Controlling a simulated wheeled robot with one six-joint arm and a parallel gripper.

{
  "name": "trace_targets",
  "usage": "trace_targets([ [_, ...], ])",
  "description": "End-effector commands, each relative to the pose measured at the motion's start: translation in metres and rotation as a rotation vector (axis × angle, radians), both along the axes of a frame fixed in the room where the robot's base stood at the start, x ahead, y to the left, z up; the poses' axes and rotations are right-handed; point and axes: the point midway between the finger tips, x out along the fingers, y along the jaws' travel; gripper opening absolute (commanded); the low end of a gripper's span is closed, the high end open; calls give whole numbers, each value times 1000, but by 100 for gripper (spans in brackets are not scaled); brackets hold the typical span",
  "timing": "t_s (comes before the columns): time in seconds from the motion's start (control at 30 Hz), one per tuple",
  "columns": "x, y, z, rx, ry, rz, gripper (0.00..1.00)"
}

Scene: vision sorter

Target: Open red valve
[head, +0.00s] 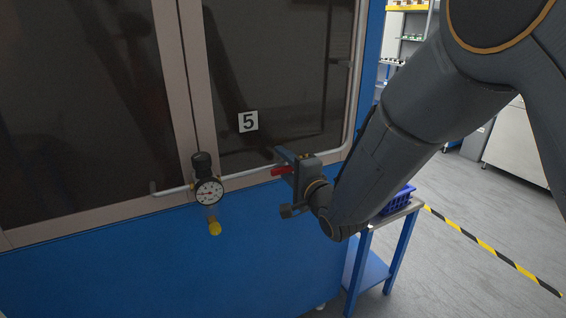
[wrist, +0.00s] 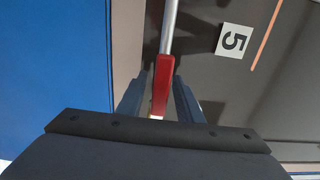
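The red valve lever (head: 281,170) is on the thin silvery pipe (head: 245,172) that runs along the front of the blue cabinet. In the wrist view the red lever (wrist: 162,84) lies between my two fingers, roughly in line with the pipe (wrist: 169,30). My gripper (head: 284,163) is at the lever, right of the gauge. In the wrist view my gripper (wrist: 163,84) is open, one finger on each side of the lever, with narrow gaps showing. The valve body is hidden, and contact cannot be told.
A sign "5" (head: 248,122) is on the dark window. A side table with a blue basket (head: 399,202) stands behind my arm at right.

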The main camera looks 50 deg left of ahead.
Motion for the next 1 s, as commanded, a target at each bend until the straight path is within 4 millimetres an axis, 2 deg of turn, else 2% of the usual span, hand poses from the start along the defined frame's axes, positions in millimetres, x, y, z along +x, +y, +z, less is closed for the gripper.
trace_targets([
  [0.17,-1,-6,-1,-1,0,-1,33],
  [0.6,-19,-67,-1,0,-1,0,33],
  [0.73,-22,-74,0,0,-1,0,33],
  [1.0,-22,-75,0,0,0,1,33],
])
